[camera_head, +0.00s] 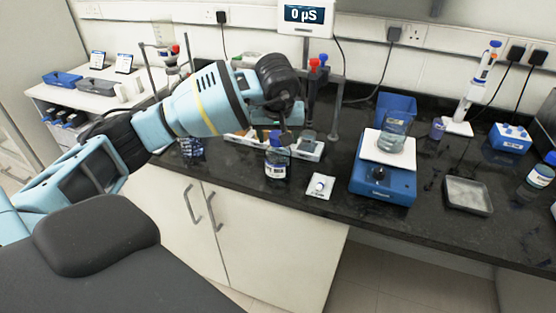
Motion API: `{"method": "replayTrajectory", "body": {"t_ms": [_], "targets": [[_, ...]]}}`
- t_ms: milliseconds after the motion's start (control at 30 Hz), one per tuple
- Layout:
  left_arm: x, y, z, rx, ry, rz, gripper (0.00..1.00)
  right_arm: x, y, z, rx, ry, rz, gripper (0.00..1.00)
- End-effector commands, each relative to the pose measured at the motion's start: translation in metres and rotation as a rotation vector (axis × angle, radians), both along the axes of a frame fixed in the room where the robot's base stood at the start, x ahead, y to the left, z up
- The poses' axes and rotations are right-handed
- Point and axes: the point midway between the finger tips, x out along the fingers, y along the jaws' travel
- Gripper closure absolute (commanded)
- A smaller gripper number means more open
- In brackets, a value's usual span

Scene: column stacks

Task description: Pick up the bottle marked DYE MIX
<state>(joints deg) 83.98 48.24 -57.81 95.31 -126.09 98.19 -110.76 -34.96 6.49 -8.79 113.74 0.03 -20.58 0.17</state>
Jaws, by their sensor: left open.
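The DYE MIX bottle (275,170) stands upright near the front edge of the black bench, left of the blue hotplate. It is clear with a blue cap and a dark label with white letters. My left gripper (283,138) comes down from above and behind, with its fingers at the height of the cap. The jaws are open. The fingers are small and dark here, so I cannot tell whether the cap is between them or just in front of them. My right gripper is out of view.
A small white device (320,186) lies right of the bottle. A blue hotplate (384,183) carries a glass beaker (392,135). White trays (308,148) and a stand (338,105) are behind. A grey tray (467,195) and another bottle (541,176) are farther right.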

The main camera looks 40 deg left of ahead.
Motion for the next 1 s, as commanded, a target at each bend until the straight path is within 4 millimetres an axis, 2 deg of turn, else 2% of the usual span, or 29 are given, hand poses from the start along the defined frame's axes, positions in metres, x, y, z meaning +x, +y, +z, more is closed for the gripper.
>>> {"method": "replayTrajectory", "body": {"t_ms": [200, 700, 1000], "targets": [[0.0004, 0.0000, -0.0002, 0.000, -0.001, 0.000, 0.34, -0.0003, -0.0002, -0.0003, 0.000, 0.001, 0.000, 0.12], [0.0003, 0.0000, 0.0001, 0.000, -0.001, 0.000, 1.00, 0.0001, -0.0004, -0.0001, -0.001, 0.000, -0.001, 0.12], [0.0007, 0.0001, 0.0013, -0.001, -0.004, 0.000, 1.00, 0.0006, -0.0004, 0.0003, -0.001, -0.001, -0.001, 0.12]]}}
